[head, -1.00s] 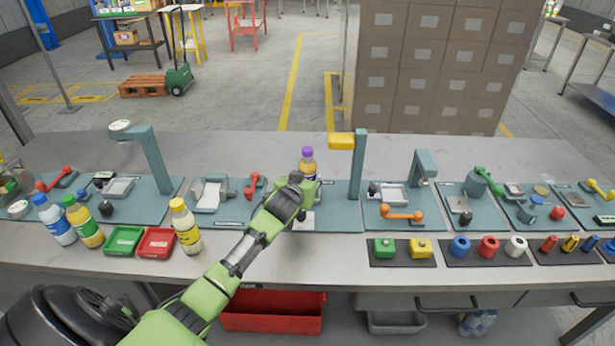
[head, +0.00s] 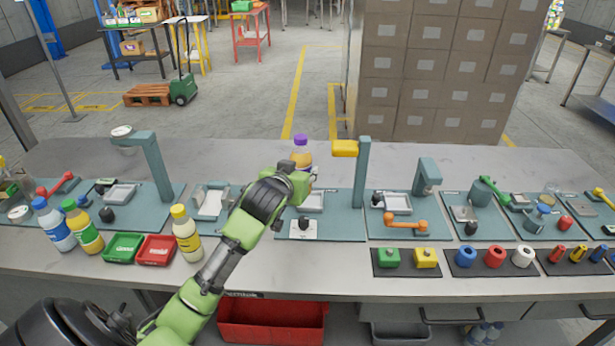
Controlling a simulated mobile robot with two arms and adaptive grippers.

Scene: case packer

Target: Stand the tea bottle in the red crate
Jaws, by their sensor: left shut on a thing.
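The tea bottle (head: 301,157), amber with a purple cap, is upright in my left gripper (head: 300,178), above the middle station of the bench. The gripper is shut on it and hides its lower part. The red crate (head: 272,322) is low under the bench's front edge, below my left forearm. Its front wall and part of its inside show; the bench edge covers its back. My right gripper is not in view.
Blue-, green- and yellow-capped bottles (head: 187,233) stand at the left front, beside small green and red trays (head: 157,250). A teal post with a yellow head (head: 345,148) rises just right of the held bottle. A grey bin (head: 400,332) is under the bench.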

